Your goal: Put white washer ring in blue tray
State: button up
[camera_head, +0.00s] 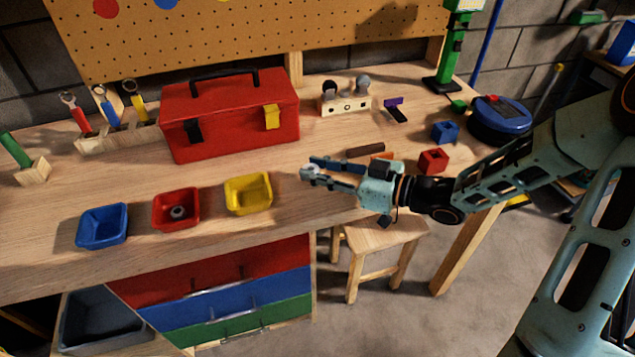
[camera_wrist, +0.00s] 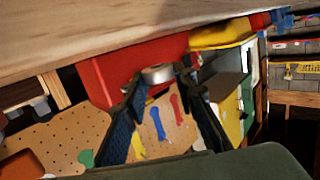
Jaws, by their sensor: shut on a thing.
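The white washer ring (camera_head: 309,172) is pinched at the fingertips of my gripper (camera_head: 317,173), above the workbench and right of the trays. It also shows as a pale ring in the wrist view (camera_wrist: 157,74), between the fingertips (camera_wrist: 158,82). The blue tray (camera_head: 102,238) is at the left end of a row of three trays near the bench's front edge and looks empty. My gripper is well to the right of the blue tray, apart from it.
The red tray (camera_head: 192,222) holds a grey ring-like part. The yellow tray (camera_head: 262,205) looks empty. A red toolbox (camera_head: 235,125) stands behind the trays. Blue (camera_head: 445,131) and red (camera_head: 433,161) blocks lie right of my gripper. Bare bench lies between toolbox and trays.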

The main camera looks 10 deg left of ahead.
aim_at(317, 186)
jog(key=shift+f+b, duration=0.8)
jog(key=shift+f, duration=0.6)
jog(key=shift+f, duration=0.15)
jog(key=o, duration=0.8)
jog(key=shift+f+b, duration=0.1)
jog(key=shift+b, duration=0.2)
